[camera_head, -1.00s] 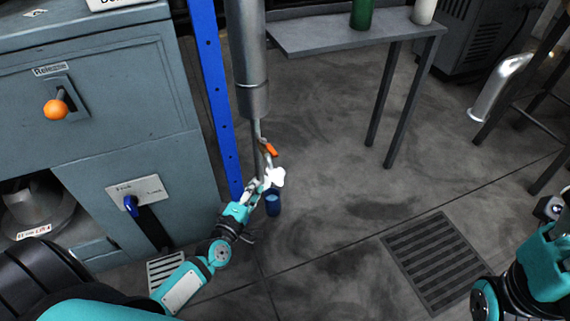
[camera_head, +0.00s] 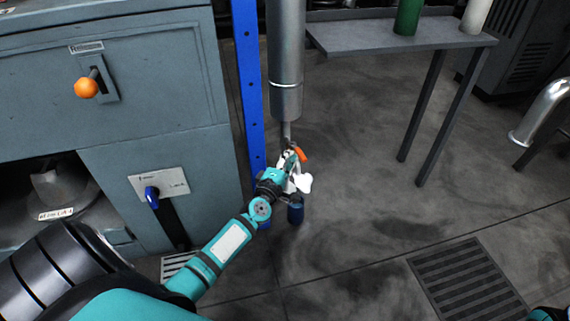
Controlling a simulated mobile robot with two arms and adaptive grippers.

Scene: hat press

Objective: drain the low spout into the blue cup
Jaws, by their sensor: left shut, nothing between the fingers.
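The grey vertical pipe (camera_head: 286,60) narrows at its lower end to a thin spout (camera_head: 287,131). A small orange lever (camera_head: 300,153) sits beside this lower end. The dark blue cup (camera_head: 296,214) is below, on or close to the floor. A white piece (camera_head: 304,183) shows just above the cup; I cannot tell what it belongs to. My left gripper (camera_head: 288,168) is shut and empty, close below the spout and beside the orange lever; I cannot tell whether it touches the lever. It hides part of the spout. My right gripper is out of view.
A grey cabinet (camera_head: 150,110) with an orange knob (camera_head: 86,88) and a blue handle (camera_head: 152,197) stands left. A blue post (camera_head: 247,85) stands beside the pipe. A grey table (camera_head: 390,36) holds a green bottle (camera_head: 407,15). A floor grate (camera_head: 468,283) lies right.

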